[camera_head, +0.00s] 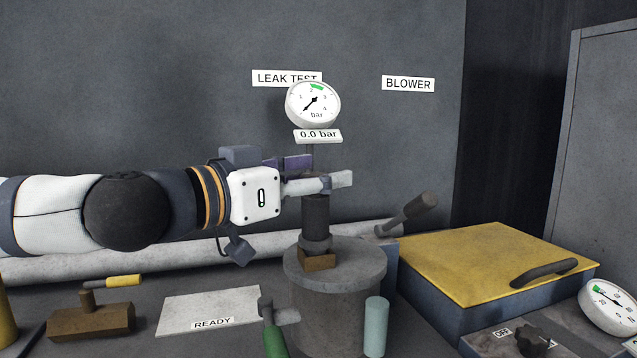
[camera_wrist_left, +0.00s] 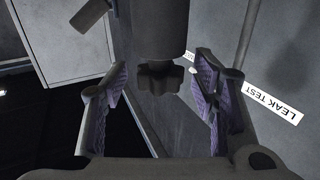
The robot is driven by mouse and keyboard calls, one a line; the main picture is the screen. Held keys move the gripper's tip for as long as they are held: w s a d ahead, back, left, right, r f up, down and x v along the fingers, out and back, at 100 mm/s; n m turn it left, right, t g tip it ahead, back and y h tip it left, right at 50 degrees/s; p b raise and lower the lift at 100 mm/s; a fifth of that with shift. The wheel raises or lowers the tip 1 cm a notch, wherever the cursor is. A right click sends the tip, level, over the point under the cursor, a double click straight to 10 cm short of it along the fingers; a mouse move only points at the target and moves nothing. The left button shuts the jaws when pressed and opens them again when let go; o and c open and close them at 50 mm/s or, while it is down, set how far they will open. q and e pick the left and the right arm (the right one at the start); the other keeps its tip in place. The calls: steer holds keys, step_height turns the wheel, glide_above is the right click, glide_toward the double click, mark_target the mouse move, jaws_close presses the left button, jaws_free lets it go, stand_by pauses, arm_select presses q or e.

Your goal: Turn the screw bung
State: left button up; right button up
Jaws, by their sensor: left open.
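A dark lobed knob, which looks like the screw bung (camera_wrist_left: 158,75), sits on the end of a dark upright cylinder (camera_wrist_left: 152,28) in the left wrist view. In the head view the cylinder (camera_head: 316,217) stands on a round grey drum (camera_head: 335,285), and my left gripper hides most of the knob. My left gripper (camera_head: 318,174) reaches in from the left, level with the top of the cylinder. In the left wrist view its purple-padded fingers (camera_wrist_left: 162,90) are open, one on each side of the knob with clear gaps. My right gripper is not in view.
A pressure gauge (camera_head: 313,105) reading about zero hangs behind the gripper, above a "0.0 bar" plate (camera_head: 318,136). A yellow-lidded box (camera_head: 490,260) stands right. A READY plate (camera_head: 210,308), a brown block with a yellow handle (camera_head: 92,318) and a teal cylinder (camera_head: 376,325) are in front.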

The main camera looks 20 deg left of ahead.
arm_select(q)
steer(key=shift+r, duration=0.15)
steer(key=shift+c, duration=0.3)
steer(key=c, duration=1.1)
steer(key=shift+w, duration=0.1)
